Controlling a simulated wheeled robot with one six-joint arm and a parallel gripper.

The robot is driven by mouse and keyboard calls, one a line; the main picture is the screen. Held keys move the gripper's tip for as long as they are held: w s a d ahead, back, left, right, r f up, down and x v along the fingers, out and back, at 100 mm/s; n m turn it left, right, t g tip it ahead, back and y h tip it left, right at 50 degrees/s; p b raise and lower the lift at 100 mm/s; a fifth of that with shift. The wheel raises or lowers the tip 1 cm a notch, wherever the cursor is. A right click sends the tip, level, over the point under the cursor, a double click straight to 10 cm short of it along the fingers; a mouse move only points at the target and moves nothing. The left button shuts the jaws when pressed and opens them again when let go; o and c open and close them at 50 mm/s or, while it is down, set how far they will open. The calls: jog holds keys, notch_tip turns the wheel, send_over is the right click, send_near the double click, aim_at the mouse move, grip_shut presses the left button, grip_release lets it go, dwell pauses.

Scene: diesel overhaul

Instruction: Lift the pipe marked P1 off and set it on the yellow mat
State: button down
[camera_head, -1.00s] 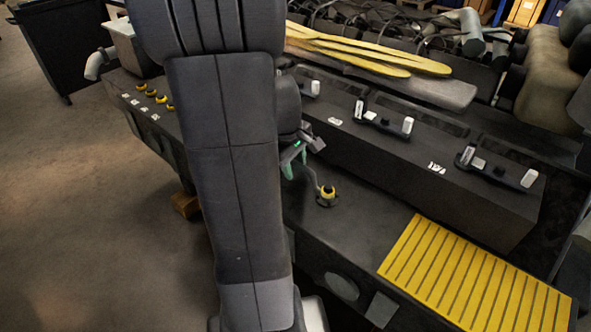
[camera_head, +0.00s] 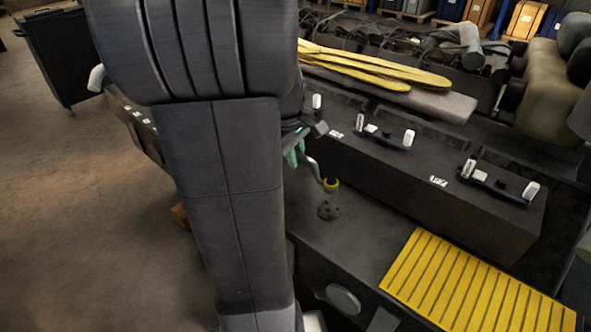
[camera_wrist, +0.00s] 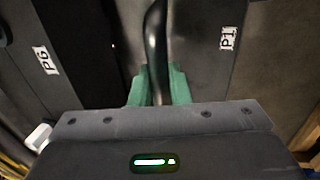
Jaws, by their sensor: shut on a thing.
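My gripper (camera_head: 296,152) has green fingertips, partly hidden behind my arm in the head view. It is shut on a thin curved pipe (camera_head: 314,168) with a yellow nut at its lower end. The nut hangs clear above a dark round port (camera_head: 328,210) on the engine's ledge. In the wrist view the dark pipe (camera_wrist: 156,45) runs up from between the green fingertips (camera_wrist: 158,88). A P1 label (camera_wrist: 229,38) is on the engine surface to its right. The pipe's other end is hidden. The yellow slatted mat (camera_head: 452,285) lies bare at the lower right.
The engine's raised block (camera_head: 420,185), with small brackets on top, stands behind the ledge. A P6 label (camera_wrist: 46,60) shows in the wrist view. Yellow strips (camera_head: 375,65) lie farther back. The ledge between port and mat is clear.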

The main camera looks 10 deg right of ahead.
notch_tip(320, 180, up, 4)
jog(key=shift+f+p, duration=0.1)
jog(key=shift+p, duration=0.2)
jog(key=shift+r+p, duration=2.1)
jog(key=shift+r, duration=0.15)
jog(key=shift+f, duration=0.1)
